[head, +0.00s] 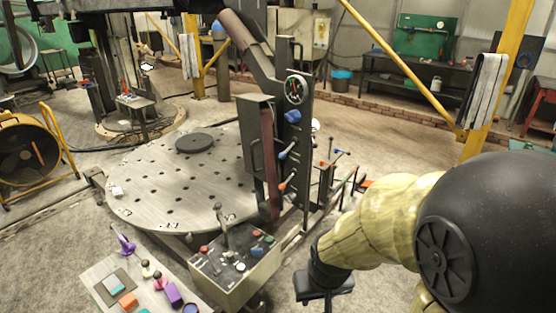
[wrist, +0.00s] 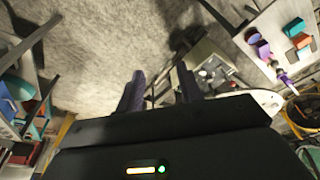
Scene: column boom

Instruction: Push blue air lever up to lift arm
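A dark upright column (head: 297,135) stands at the edge of a round perforated table and carries a round gauge (head: 296,90). Below the gauge is a blue knob (head: 292,116). My gripper (head: 323,292) is low in front of the column, to the right of the control box, apart from the levers. In the wrist view its two fingers (wrist: 160,82) are spread with nothing between them. The blue lever is not clear in the wrist view.
A control box (head: 235,265) with knobs and a stick stands left of my gripper; it also shows in the wrist view (wrist: 208,75). A small table (head: 105,268) with coloured blocks is further left. Thin rails and levers (head: 330,180) stand right of the column.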

